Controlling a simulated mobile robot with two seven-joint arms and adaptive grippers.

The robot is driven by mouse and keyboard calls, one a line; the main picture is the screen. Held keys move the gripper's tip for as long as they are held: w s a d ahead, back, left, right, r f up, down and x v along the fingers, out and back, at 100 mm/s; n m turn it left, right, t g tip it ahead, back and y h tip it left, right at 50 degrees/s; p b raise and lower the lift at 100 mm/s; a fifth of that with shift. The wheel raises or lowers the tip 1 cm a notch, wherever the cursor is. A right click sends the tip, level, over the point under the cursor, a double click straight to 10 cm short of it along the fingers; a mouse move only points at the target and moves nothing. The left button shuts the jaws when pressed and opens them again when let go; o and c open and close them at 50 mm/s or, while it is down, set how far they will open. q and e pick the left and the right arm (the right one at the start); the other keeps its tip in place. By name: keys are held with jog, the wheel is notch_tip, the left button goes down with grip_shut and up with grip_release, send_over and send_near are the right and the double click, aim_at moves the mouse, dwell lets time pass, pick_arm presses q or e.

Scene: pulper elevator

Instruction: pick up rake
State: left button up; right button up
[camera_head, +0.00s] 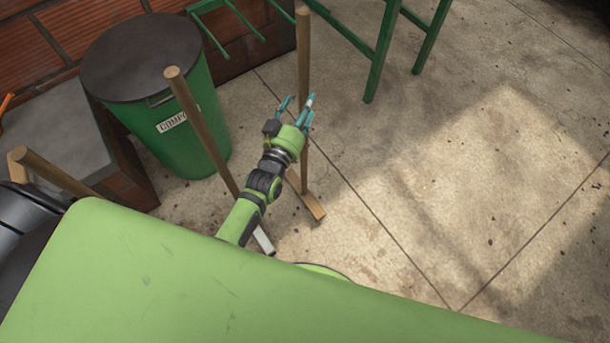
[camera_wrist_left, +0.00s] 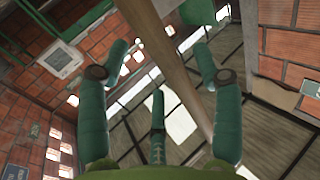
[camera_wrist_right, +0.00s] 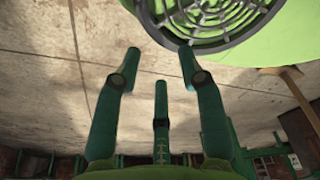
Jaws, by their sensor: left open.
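A wooden-handled tool, which looks like the rake (camera_head: 303,55), stands nearly upright with a flat wooden crosspiece on the floor. My left gripper (camera_head: 297,112) is open at its upper handle, with teal fingers apart. In the left wrist view, the handle (camera_wrist_left: 160,45) runs slantwise between the spread fingers (camera_wrist_left: 165,75); I cannot tell whether it touches them. My arm hides part of the tool in the head view. My right gripper (camera_wrist_right: 160,70) is open and empty in the right wrist view, and is outside the head view.
A green compost bin (camera_head: 185,125) with a dark lid stands at left. A second wooden pole (camera_head: 188,100) leans in front of it, and a third pole (camera_head: 55,172) is farther left. Green metal legs (camera_head: 383,50) stand at the back. The floor (camera_head: 470,180) at right is clear.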

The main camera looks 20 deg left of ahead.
aim_at(305, 100)
pick_arm(q)
jog(key=w, duration=0.2)
jog(key=shift+w, duration=0.4)
jog(key=shift+w+d, duration=0.1)
jog(key=shift+w, duration=0.2)
jog(key=shift+c, duration=0.8)
grip_shut()
jog(key=shift+w+r, duration=0.1)
jog(key=shift+r, duration=0.15)
pick_arm(e)
jog(key=shift+w+a+r, duration=0.1)
jog(key=shift+w+a, duration=0.1)
jog(key=shift+w, duration=0.7)
